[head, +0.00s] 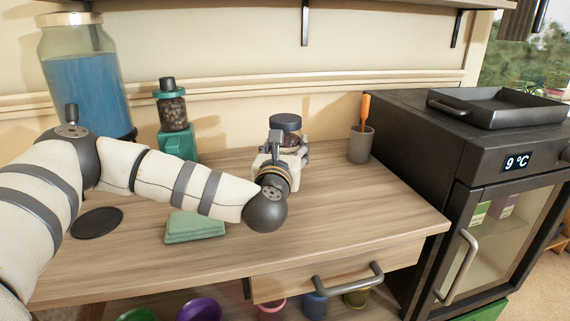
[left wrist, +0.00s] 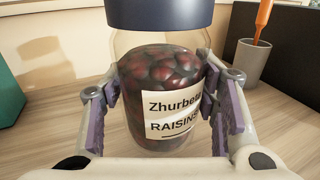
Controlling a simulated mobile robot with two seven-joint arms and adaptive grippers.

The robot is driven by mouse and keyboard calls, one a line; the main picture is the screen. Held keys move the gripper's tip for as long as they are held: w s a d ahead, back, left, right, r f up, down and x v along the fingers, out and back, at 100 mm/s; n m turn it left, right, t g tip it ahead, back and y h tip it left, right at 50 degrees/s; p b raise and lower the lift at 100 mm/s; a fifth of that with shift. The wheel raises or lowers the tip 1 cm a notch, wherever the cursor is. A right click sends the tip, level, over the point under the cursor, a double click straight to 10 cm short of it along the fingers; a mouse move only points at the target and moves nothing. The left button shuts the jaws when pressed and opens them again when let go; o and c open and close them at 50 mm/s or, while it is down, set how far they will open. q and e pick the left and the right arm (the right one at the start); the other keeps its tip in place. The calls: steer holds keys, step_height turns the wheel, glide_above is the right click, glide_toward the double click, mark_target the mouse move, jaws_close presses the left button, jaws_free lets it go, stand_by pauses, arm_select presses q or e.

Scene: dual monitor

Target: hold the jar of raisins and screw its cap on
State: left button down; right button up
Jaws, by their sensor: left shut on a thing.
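The jar of raisins (head: 290,138) stands upright on the wooden counter, towards the back. In the left wrist view the clear glass jar (left wrist: 146,118) is full of dark red raisins and has a white label. A dark blue cap (head: 286,122) sits over its mouth; it also shows at the top edge of the left wrist view (left wrist: 160,14). I cannot tell how tightly the cap sits. My left gripper (head: 284,152) is shut on the jar, with one purple-padded finger on each side of the body below the cap. My right gripper is not in view.
A grey cup (head: 361,146) with an orange-handled tool stands right of the jar. A coffee grinder (head: 173,112) and a large jar of blue liquid (head: 88,80) stand left. A black fridge (head: 450,165) bounds the counter's right side.

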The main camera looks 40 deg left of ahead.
arm_select(q)
steer(key=shift+r, duration=0.1)
steer(key=f, duration=0.4)
steer(key=shift+w+a, duration=0.3)
steer(key=shift+f+b, duration=0.2)
steer(key=shift+b, duration=0.15)
steer(key=c, duration=0.6)
jaws_free()
